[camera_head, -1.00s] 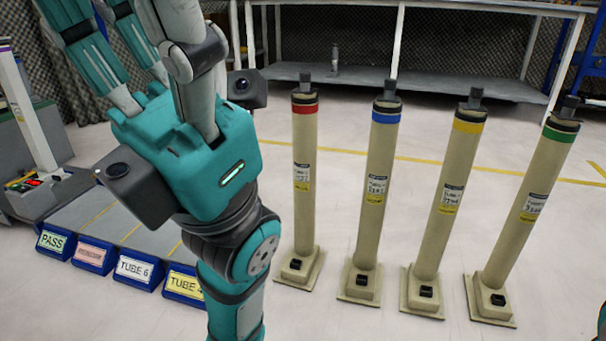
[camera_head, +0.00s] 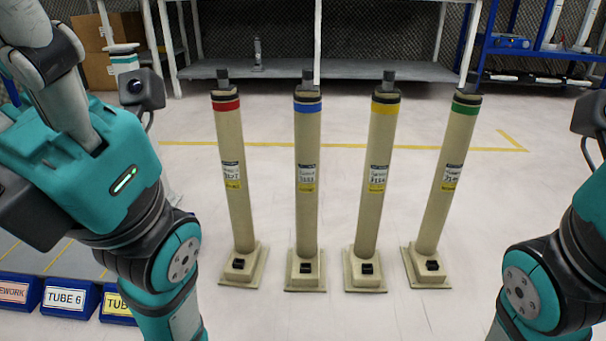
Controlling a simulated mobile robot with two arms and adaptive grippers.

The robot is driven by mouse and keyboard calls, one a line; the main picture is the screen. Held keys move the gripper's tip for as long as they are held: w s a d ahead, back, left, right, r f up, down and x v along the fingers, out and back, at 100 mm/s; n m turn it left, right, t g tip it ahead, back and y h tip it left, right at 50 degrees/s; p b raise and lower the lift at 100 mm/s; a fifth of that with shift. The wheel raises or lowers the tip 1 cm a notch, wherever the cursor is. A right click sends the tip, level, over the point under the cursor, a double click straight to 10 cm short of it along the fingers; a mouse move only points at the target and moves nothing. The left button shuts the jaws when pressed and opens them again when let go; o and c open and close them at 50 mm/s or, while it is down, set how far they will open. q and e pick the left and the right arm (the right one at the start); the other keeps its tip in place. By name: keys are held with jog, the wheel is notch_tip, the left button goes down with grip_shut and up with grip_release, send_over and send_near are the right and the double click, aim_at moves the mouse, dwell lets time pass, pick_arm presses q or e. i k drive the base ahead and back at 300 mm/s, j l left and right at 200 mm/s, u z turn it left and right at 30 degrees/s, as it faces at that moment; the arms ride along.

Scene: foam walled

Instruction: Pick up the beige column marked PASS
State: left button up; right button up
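Several beige columns stand upright in a row on the floor, each on a square base. They have a red-banded column (camera_head: 232,180), a blue-banded column (camera_head: 307,180), a yellow-banded column (camera_head: 376,180) and a green-banded column (camera_head: 446,180) from left to right. The writing is too small to read, so I cannot tell which is marked PASS. My teal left arm shows at the left and my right arm at the right edge. Neither arm touches a column. No gripper fingers show in this view.
Blue-edged sign holders, one reading TUBE 6 (camera_head: 68,298), line the lower left. A long grey shelf (camera_head: 380,70) stands behind the columns. A blue rack (camera_head: 530,50) is at the back right. The floor in front of the columns is clear.

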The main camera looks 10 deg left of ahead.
aim_at(244, 266)
jog(key=l+z, duration=0.15)
jog(key=l, duration=0.2)
jog(key=i+l+z, duration=0.15)
jog(key=l, duration=0.25)
jog(key=u, duration=1.3)
